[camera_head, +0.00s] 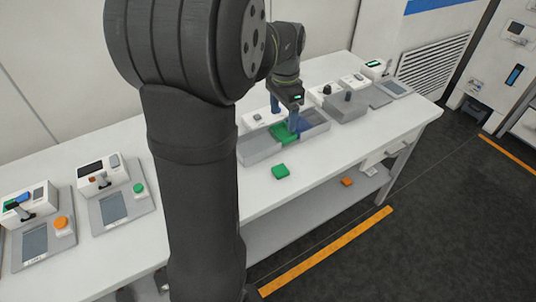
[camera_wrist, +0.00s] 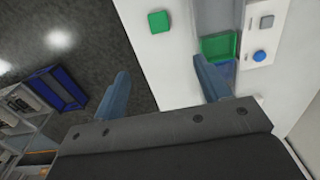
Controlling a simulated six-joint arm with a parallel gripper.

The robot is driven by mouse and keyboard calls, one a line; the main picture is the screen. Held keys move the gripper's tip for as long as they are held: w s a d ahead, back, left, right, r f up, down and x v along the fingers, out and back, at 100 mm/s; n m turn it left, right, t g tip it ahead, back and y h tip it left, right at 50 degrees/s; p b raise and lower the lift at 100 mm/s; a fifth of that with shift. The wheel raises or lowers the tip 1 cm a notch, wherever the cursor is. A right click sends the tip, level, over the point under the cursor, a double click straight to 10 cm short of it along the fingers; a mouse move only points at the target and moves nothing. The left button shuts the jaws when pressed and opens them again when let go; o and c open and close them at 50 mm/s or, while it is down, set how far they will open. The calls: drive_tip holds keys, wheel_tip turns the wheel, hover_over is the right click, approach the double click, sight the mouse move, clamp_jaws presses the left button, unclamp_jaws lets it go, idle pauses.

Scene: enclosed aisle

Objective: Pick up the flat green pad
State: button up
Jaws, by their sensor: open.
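The flat green pad (camera_head: 281,171) lies on the white table, in front of a row of bins. In the wrist view the pad (camera_wrist: 159,22) is near the top centre, beyond the fingertips. My gripper (camera_head: 284,119) is open and empty, with its blue fingers over the bins, behind the pad. In the wrist view the fingers of my gripper (camera_wrist: 161,67) are spread apart with nothing between them. A green bin (camera_head: 284,133) sits in the row next to a grey bin (camera_head: 260,149). The green bin also shows in the wrist view (camera_wrist: 218,46), partly behind the right finger.
White control boxes stand along the table's back edge. A grey block with a dark knob (camera_head: 346,107) stands right of the bins. Device stations with an orange button (camera_head: 61,222) and a green button (camera_head: 138,188) stand at left. The tabletop around the pad is clear.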

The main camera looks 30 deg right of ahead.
hover_over(280, 169)
drive_tip(key=f, duration=1.6)
drive_tip(key=shift+w+f, duration=0.2)
drive_tip(key=shift+f, duration=0.15)
drive_tip(key=f, duration=0.4)
drive_tip(key=shift+s+f, duration=0.1)
drive_tip(key=shift+s, duration=0.25)
drive_tip(key=shift+f, duration=0.55)
drive_tip(key=c, duration=1.1)
